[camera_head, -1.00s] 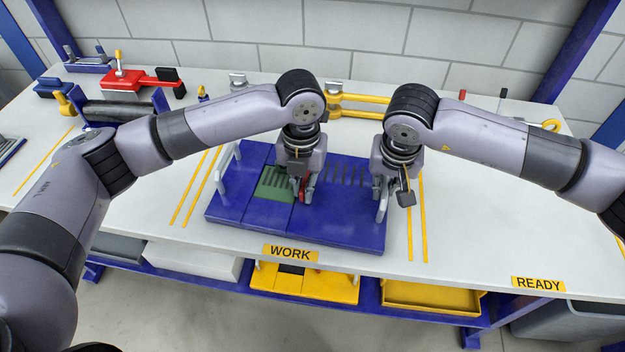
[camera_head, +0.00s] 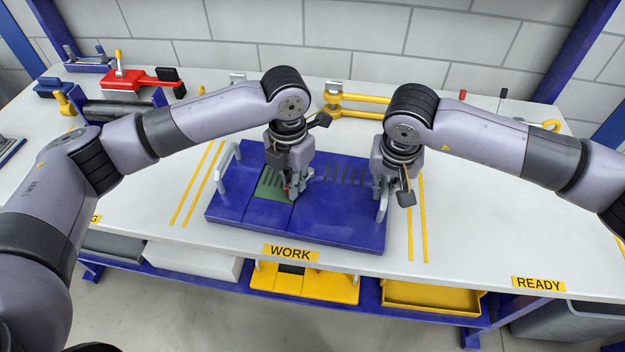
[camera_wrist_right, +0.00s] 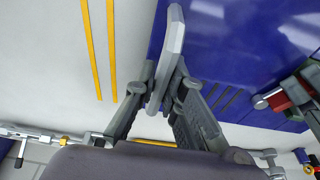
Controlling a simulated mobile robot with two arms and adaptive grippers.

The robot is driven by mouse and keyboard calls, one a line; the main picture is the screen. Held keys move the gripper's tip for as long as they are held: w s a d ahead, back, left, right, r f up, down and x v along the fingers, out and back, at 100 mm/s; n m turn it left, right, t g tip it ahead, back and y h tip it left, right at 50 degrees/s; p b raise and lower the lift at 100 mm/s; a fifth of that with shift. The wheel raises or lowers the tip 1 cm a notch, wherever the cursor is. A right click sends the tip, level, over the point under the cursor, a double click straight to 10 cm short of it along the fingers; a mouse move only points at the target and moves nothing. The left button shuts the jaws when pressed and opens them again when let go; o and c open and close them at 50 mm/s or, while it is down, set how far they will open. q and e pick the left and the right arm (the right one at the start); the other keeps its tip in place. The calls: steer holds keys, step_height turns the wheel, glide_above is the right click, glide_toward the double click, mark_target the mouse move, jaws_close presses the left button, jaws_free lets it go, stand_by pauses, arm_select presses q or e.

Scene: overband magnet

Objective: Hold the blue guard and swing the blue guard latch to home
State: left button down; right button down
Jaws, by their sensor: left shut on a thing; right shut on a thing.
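The blue guard (camera_head: 335,218) lies flat on the bench, with dark slots and a pale handle at each end. My right gripper (camera_head: 381,190) is shut on its right handle (camera_head: 383,208); the right wrist view shows this handle (camera_wrist_right: 172,50) between the fingers. My left gripper (camera_head: 293,193) is low over the middle of the guard, beside the green panel (camera_head: 268,188). It is shut on the guard latch, a small piece with red (camera_head: 286,186) and metal parts. The latch also shows in the right wrist view (camera_wrist_right: 277,100), partly hidden by the left fingers.
Yellow tape lines (camera_head: 200,185) flank the guard on both sides. A WORK label (camera_head: 291,253) is at the front edge. A red clamp (camera_head: 135,80) stands at the back left and a yellow bracket (camera_head: 355,98) behind my arms. The bench front right is clear.

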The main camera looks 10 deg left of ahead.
arm_select(q)
steer(key=c, duration=1.6)
jaws_free()
steer(key=shift+r, duration=0.1)
step_height(320, 180, up, 12)
step_height(320, 180, up, 8)
stand_by(0.4)
arm_select(e)
steer(key=c, duration=1.6)
jaws_free()
